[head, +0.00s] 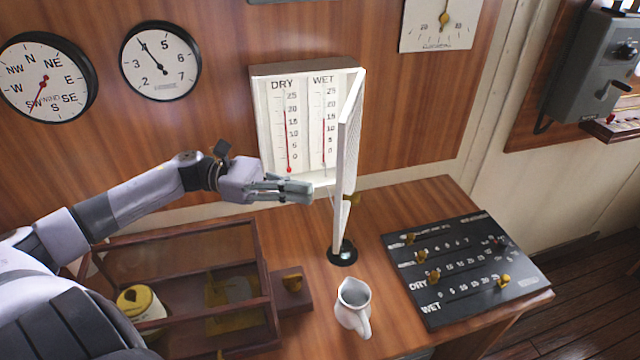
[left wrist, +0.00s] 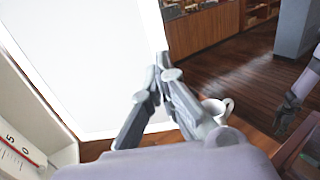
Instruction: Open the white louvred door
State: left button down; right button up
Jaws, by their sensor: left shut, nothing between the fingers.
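The white louvred door (head: 348,135) stands swung out from the right edge of the white thermometer box (head: 258,120), about square to the wall. The box shows its DRY and WET thermometers. The door's inner face (left wrist: 90,60) fills much of the left wrist view. A brass knob (head: 353,199) shows low on the door's far side. My left gripper (head: 306,191) is shut and empty, in front of the box's lower edge and just left of the door; whether it touches the door I cannot tell. My right gripper (left wrist: 287,112) shows small in the left wrist view; its jaws are unclear.
A white jug (head: 353,308) stands on the desk below the door, near a small round black base (head: 342,254). A wooden glazed case (head: 265,275) lies left, a black lettered board (head: 465,268) right. Round dials (head: 160,60) hang on the wall.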

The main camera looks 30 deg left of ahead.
pick_arm(q)
jog(key=p+x, duration=0.1)
jog(key=x, duration=0.3)
pick_arm(e)
jog(key=shift+a+r, duration=0.2)
jog(key=shift+r, duration=0.3)
jog(key=shift+a+r, duration=0.2)
jog(key=shift+r, duration=0.3)
